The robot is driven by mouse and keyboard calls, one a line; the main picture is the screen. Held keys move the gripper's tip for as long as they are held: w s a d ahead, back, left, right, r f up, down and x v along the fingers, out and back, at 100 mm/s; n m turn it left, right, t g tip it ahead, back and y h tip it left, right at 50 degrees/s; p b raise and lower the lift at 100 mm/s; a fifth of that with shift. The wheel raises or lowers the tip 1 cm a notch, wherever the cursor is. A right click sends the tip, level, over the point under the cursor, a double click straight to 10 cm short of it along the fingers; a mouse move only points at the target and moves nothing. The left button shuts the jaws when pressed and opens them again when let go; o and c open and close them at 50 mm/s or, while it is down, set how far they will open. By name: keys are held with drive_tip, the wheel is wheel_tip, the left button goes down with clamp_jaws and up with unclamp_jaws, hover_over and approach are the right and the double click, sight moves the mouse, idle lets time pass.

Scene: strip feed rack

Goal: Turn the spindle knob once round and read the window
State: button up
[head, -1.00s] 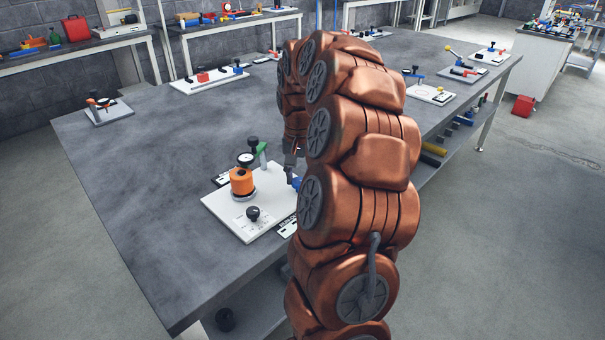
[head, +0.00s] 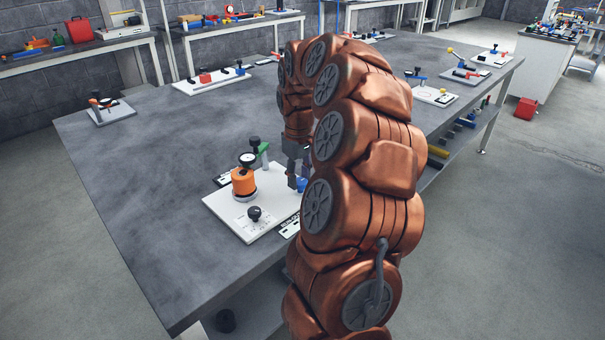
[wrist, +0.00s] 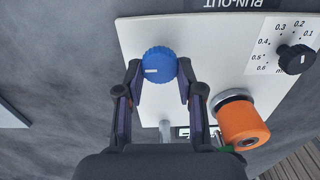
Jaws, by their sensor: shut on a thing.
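The blue ribbed spindle knob (wrist: 160,64) has a small white mark on its top and sits at the edge of a white base plate (wrist: 150,33). My gripper (wrist: 159,68) is shut on the knob, one finger on each side. In the head view the knob (head: 302,185) shows partly behind my arm, beside my gripper (head: 297,178). An orange cylinder (head: 243,182) with a round dial (head: 247,160) above it stands on the plate. The dial's reading is too small to tell. The orange cylinder (wrist: 243,126) also shows in the wrist view.
A green post with a black knob (head: 254,142) rises behind the cylinder. Other fixtures stand at the back. The grey table's left part (head: 150,190) is clear.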

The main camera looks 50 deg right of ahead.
drive_tip(key=n+p, duration=0.1)
drive_tip(key=n, duration=0.5)
drive_tip(key=shift+s+a, duration=0.1)
drive_tip(key=shift+a, duration=0.05)
drive_tip(key=n+p, duration=0.2)
drive_tip(key=n, duration=0.4)
drive_tip(key=shift+s+n, duration=0.1)
drive_tip(key=shift+n, duration=0.2)
drive_tip(key=o, duration=1.2)
drive_tip(key=shift+c, duration=0.2)
drive_tip(key=shift+r, duration=0.15)
